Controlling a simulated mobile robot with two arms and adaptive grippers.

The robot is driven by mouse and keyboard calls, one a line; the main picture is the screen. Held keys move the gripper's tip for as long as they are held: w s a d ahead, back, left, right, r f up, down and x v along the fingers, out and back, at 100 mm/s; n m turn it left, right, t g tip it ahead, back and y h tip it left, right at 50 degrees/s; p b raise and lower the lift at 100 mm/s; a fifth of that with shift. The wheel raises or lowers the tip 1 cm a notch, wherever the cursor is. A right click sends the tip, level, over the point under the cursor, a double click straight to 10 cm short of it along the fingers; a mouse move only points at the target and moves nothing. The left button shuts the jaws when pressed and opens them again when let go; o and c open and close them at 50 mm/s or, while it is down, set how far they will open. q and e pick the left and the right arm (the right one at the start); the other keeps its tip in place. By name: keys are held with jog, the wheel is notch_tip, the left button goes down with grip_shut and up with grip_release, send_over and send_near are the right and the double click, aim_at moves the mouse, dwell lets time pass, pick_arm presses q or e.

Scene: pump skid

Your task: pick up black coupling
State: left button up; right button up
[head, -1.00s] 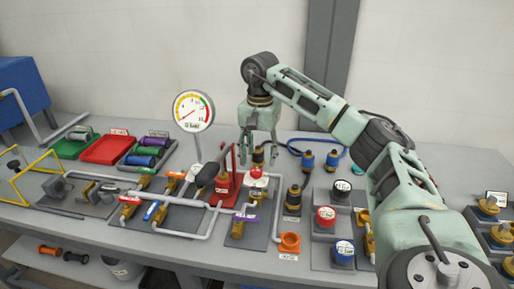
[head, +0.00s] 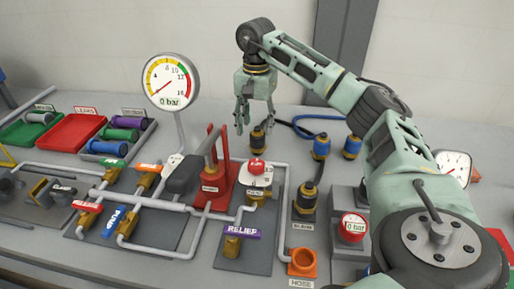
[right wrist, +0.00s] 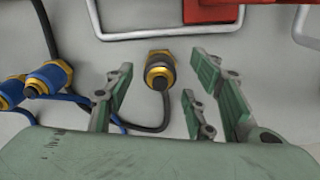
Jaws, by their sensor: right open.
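The black coupling (head: 257,139), dark with brass-coloured bands, stands on the bench behind the red hand pump. In the right wrist view the black coupling (right wrist: 159,70) shows end-on, with a black hose curving from it. My right gripper (head: 256,118) points down just above it, open and empty. In the right wrist view the fingers of my right gripper (right wrist: 157,78) are spread, with the coupling between their tips in the picture. I cannot tell the exact height gap. My left gripper is not in view.
Two blue couplings (head: 321,147) with blue hose are right of the black one. The red pump (head: 215,180) stands close on its left. Another black-and-brass fitting (head: 306,201) sits nearer on a labelled plate. A pressure gauge (head: 170,82) rises further left.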

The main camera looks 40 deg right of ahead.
aim_at(257, 128)
jog(key=f, duration=0.3)
jog(key=shift+w+d, duration=0.35)
jog(key=shift+s+f, duration=0.15)
jog(key=shift+f, duration=0.55)
jog(key=f, duration=0.2)
jog(key=d+f, duration=0.1)
jog(key=f, duration=0.1)
jog(key=shift+f, duration=0.2)
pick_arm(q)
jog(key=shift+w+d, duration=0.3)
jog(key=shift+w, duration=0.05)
pick_arm(e)
jog(key=shift+a, duration=0.1)
jog(key=shift+c, duration=0.3)
grip_shut()
jog(key=shift+r, duration=0.1)
